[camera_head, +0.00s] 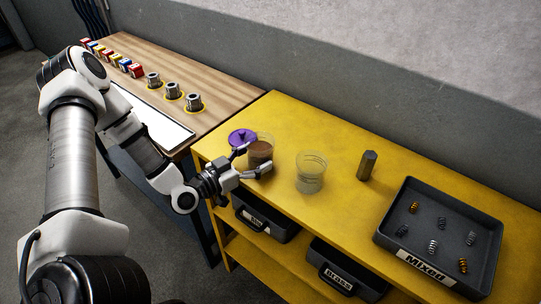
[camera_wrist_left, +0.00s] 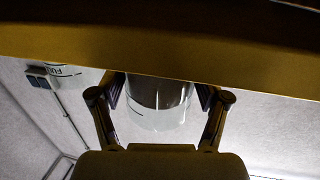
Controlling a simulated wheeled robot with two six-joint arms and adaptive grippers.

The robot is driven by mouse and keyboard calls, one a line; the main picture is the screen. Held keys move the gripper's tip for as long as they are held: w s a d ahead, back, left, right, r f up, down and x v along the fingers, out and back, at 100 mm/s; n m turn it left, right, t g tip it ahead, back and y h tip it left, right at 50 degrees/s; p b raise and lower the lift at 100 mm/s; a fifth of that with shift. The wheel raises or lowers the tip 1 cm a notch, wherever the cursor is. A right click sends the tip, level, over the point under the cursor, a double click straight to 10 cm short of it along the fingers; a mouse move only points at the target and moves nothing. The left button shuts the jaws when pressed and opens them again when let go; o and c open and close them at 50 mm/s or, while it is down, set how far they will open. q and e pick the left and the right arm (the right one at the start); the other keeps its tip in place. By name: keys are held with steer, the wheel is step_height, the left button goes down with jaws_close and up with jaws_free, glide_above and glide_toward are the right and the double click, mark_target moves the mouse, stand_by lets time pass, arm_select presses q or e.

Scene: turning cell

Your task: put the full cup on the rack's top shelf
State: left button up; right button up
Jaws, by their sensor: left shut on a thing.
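A clear cup with brown contents (camera_head: 259,152) is at the yellow bench's left end. My left gripper (camera_head: 255,161) is shut around its sides. In the left wrist view, which is upside down, the cup (camera_wrist_left: 158,108) sits between the two fingers (camera_wrist_left: 159,98). I cannot tell whether its base touches the bench. A second clear cup (camera_head: 310,172) stands to its right with pale, low contents. It also shows in the left wrist view (camera_wrist_left: 62,76), with lettering on its side. My right gripper is not in view. No separate rack is clearly seen.
The yellow bench (camera_head: 345,205) has a lower shelf with dark bins. A purple disc (camera_head: 241,137) lies just behind the held cup. A hexagonal post (camera_head: 367,165) and a tray marked Mixed (camera_head: 385,238) stand to the right. A wooden table (camera_head: 150,59) with metal parts adjoins on the left.

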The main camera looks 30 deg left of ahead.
arm_select(q)
steer(key=shift+x, duration=0.95)
steer(key=x, duration=0.3)
steer(key=shift+w+d+r+b, duration=0.1)
steer(key=shift+w+d+b, duration=0.1)
steer(key=shift+b, duration=0.1)
steer(key=shift+p, duration=0.3)
steer(key=shift+w+f, duration=0.1)
steer(key=shift+f, duration=0.2)
steer(key=shift+a, duration=0.1)
steer(key=o, duration=0.9)
steer(key=shift+o, duration=1.1)
